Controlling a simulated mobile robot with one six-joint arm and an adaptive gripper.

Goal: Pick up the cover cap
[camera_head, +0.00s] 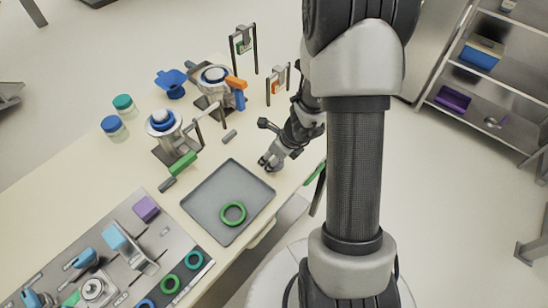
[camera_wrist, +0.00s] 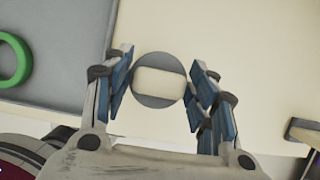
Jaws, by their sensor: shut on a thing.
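The cover cap (camera_wrist: 158,99) shows in the wrist view as a round grey piece with a pale, rounded rectangle in its middle. It lies between the two blue-padded fingers of my gripper (camera_wrist: 162,84), which is shut on it. In the head view my gripper (camera_head: 268,163) is low over the pale table, just off the right corner of the grey tray (camera_head: 210,183). The cap cannot be made out clearly there. How far it is above the table is hard to tell.
A green ring (camera_head: 232,214) lies in the tray, and also shows in the wrist view (camera_wrist: 22,62). Metal fixtures with a blue knob (camera_head: 162,118) and an orange handle (camera_head: 236,83) stand behind. A grey panel (camera_head: 130,240) with several parts is at the lower left.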

